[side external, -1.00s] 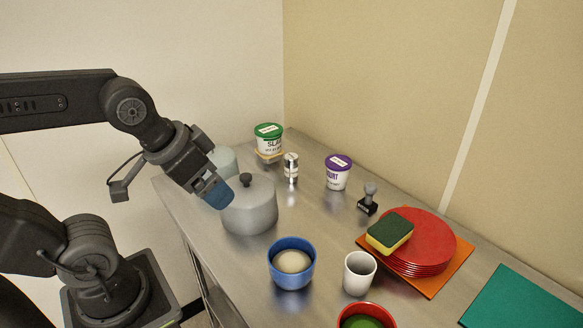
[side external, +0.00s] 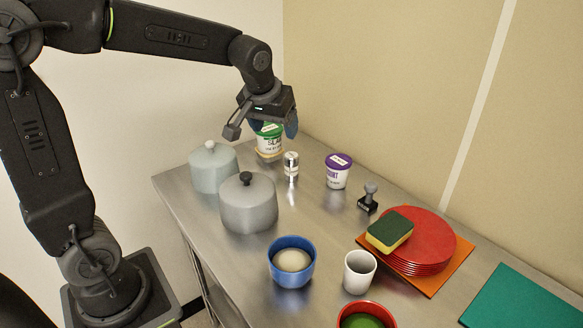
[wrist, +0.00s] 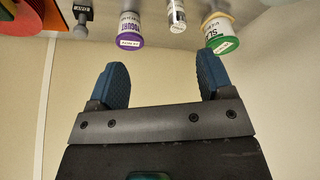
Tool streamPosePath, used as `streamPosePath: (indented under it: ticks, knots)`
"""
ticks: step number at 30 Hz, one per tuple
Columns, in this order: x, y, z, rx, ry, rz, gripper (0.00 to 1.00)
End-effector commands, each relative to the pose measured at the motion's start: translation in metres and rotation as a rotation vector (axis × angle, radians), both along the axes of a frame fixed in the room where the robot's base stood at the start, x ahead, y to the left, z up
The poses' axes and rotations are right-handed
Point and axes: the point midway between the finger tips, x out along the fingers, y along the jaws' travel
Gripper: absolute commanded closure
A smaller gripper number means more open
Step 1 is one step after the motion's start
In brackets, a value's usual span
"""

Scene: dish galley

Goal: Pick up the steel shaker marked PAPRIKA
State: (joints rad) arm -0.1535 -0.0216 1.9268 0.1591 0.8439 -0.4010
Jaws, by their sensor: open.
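The steel shaker (side external: 291,166) stands upright on the steel counter, between the green-lidded tub and the purple-lidded tub. Its label is too small to read. In the wrist view the shaker (wrist: 177,14) shows at the top edge, partly cut off and beyond the fingertips. My gripper (side external: 274,128) is above the back of the counter, in front of the green-lidded tub in the side view. Its two blue fingers are apart with nothing between them, as the wrist view (wrist: 162,80) also shows. It is not touching the shaker.
The green-lidded SLAW tub (side external: 269,148) and purple-lidded YOGURT tub (side external: 338,175) flank the shaker. Two lidded pots (side external: 249,210) (side external: 213,172) stand to the left. A black stamp-like object (side external: 369,199) is to the right. Bowls, a white cup (side external: 359,272) and red plates (side external: 420,244) are nearer.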

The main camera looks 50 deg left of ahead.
Motion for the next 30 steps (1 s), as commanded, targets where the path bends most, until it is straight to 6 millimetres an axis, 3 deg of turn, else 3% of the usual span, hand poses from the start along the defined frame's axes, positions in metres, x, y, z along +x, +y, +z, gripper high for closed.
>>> streamPosePath:
  ticks: [1,3,9,14,24,30]
  knots:
    - [0.020,0.013,-0.011,-0.001,0.013,0.046,0.26]
    - [0.042,0.027,-0.023,-0.004,0.018,0.100,0.26]
    - [0.079,0.054,-0.050,-0.006,0.024,0.200,0.26]
    - [0.088,0.062,-0.063,-0.005,0.025,0.222,0.26]
    - [0.105,0.076,-0.120,-0.006,0.026,0.220,0.26]
    - [0.110,0.081,-0.135,-0.005,0.023,0.219,0.26]
